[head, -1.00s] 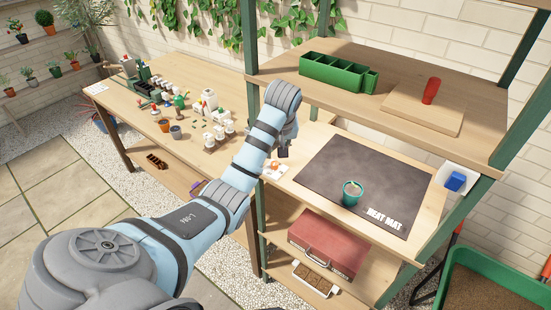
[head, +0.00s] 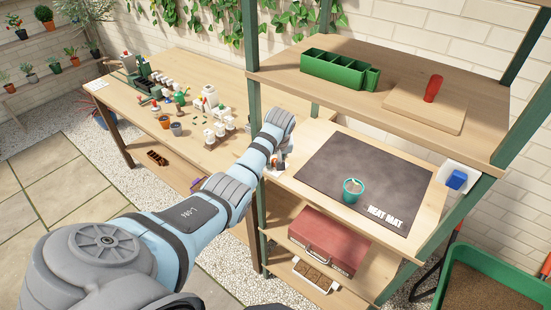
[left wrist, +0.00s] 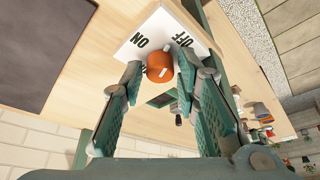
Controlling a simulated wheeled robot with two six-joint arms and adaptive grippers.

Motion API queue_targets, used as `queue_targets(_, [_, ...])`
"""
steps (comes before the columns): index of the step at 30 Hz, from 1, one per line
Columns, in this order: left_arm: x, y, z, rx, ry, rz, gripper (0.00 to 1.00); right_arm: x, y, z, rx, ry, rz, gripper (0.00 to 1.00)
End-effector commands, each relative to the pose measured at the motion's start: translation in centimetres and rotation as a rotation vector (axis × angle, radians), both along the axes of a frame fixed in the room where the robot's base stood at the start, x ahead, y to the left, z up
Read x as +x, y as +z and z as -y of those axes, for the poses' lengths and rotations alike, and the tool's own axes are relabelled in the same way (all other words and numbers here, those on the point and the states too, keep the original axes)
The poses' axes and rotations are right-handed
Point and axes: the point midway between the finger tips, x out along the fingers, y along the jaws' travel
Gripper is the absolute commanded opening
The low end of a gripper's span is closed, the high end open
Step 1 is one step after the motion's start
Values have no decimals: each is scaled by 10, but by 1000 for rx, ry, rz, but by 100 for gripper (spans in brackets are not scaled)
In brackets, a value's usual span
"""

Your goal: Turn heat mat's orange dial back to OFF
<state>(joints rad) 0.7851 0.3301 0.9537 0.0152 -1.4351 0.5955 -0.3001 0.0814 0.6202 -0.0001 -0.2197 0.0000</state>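The orange dial (left wrist: 160,66) sits on a white plate (left wrist: 158,22) marked ON and OFF, in the left wrist view. A white pointer mark shows on the dial's face; I cannot tell which setting it points at. My left gripper (left wrist: 159,70) is open, with one fingertip on each side of the dial; I cannot tell whether either touches it. In the head view my left gripper (head: 277,160) is at the front left corner of the shelf and mostly hides the dial. The dark heat mat (head: 330,170) lies on that shelf. My right gripper is not in view.
A teal pot with a seedling (head: 352,192) stands on the mat. A blue switch (head: 456,180) is at the right post. The upper shelf holds a green tray (head: 335,72) and a board with a red handle (head: 432,88). The potting bench (head: 115,95) at left is crowded.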

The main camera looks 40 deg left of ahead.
Motion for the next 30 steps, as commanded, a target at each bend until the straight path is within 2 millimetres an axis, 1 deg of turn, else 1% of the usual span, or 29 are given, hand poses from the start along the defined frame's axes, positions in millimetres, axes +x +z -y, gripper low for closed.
queue_targets(2, [0, 0, 0, 0, 0, 0, 29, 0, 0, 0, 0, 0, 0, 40])
queue_targets(6, [0, 0, 0, 0, 0, 0, 7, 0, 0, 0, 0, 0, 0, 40])
queue_targets(7, [0, 0, 0, 0, 0, 0, 2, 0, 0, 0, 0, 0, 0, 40])
queue_targets(8, [0, 0, 0, 0, 0, 0, 0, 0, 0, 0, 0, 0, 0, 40])
queue_targets(11, [0, 0, 0, 0, -13, 0, 0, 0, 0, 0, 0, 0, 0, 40])
queue_targets(15, [-1, 0, -2, 1, -175, -1, 0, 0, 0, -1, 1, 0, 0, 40])
queue_targets(18, [-1, 0, -2, 0, -257, 0, 0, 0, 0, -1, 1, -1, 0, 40])
queue_targets(25, [-1, 0, -1, 0, -265, 0, 0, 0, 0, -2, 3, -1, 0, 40])
queue_targets(26, [-1, 1, -1, 0, -264, 0, 24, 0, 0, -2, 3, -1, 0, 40])
queue_targets(27, [-1, 1, -1, 0, -264, 0, 29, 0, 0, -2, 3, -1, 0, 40])
queue_targets(30, [-1, 0, -1, 0, -264, 0, 29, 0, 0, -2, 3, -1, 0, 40])
